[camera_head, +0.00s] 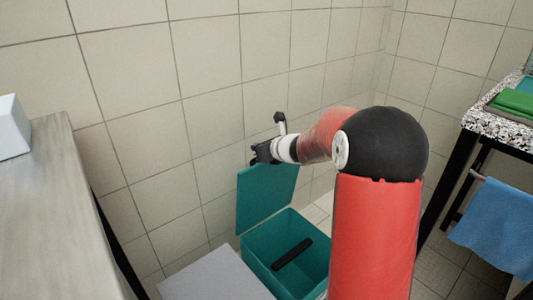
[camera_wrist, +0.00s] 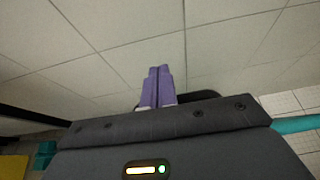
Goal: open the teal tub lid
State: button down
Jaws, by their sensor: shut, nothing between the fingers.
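The teal tub (camera_head: 262,242) stands on the floor near the tiled wall, partly hidden behind my red arm. Its teal lid (camera_head: 266,195) is raised and stands upright at the tub's back left side, so the inside shows. A dark bar-shaped object (camera_head: 292,253) shows in the tub. My gripper (camera_head: 257,153) is at the top edge of the lid in the head view; I cannot tell whether it touches. In the wrist view the purple fingers (camera_wrist: 157,85) are together with nothing between them. A teal edge (camera_wrist: 292,124) shows at the right there.
A grey box-like surface (camera_head: 215,277) is left of the tub. A grey table (camera_head: 45,200) with a white block (camera_head: 12,128) is at the far left. A speckled table (camera_head: 500,128) with green cloth (camera_head: 515,103) and a hanging blue cloth (camera_head: 495,228) is at the right.

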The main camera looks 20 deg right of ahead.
jog(key=shift+w+a, duration=0.2)
jog(key=shift+w, duration=0.25)
